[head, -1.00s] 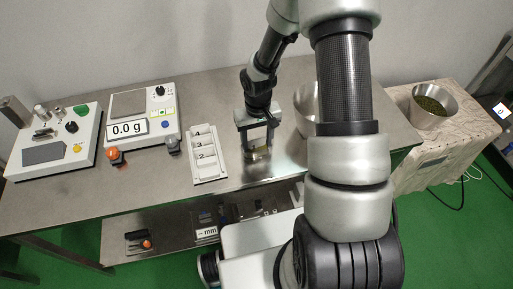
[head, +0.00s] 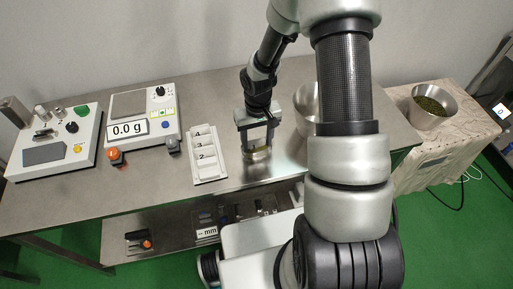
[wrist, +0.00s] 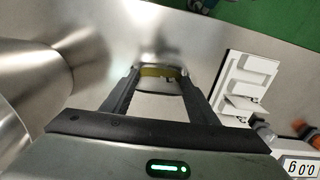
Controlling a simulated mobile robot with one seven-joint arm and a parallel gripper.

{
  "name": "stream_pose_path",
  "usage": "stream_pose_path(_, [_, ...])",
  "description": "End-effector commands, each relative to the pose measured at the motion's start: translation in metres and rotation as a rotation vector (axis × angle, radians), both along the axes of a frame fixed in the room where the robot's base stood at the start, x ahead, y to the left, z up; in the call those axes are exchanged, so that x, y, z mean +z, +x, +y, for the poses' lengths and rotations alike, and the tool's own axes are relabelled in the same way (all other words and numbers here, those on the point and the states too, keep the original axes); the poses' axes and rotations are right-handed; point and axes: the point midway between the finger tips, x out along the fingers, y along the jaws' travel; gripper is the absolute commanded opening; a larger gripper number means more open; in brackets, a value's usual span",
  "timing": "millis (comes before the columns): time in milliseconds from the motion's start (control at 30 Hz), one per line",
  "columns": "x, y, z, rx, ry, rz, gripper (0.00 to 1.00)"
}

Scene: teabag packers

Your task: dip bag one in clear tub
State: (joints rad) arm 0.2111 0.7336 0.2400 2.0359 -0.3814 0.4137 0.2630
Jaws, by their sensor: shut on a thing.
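My gripper (head: 258,145) is shut on bag one (wrist: 158,86), a pale flat bag with an olive-green strip at its far end in the wrist view. Fingers stand on both sides of the bag. In the head view the gripper points down over the clear tub (head: 257,155), a small see-through round tub on the metal table. The fingertips are at about the tub's rim. The bag's lower part is hard to make out there, and I cannot tell how deep it is in the tub.
A white numbered rack (head: 222,172) stands just left of the tub. A steel bowl (head: 306,112) stands close on the right, partly behind my arm. A scale (head: 150,105) reading 0.0 g and a control box (head: 85,150) are further left. The table's front edge is near the tub.

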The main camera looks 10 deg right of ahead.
Motion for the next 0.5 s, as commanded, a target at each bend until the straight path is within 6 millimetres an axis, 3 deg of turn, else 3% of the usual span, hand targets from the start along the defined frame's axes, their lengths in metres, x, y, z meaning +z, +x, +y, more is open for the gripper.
stream_pose_path(500, [0.023,0.000,0.000,0.000,0.000,0.000,0.33])
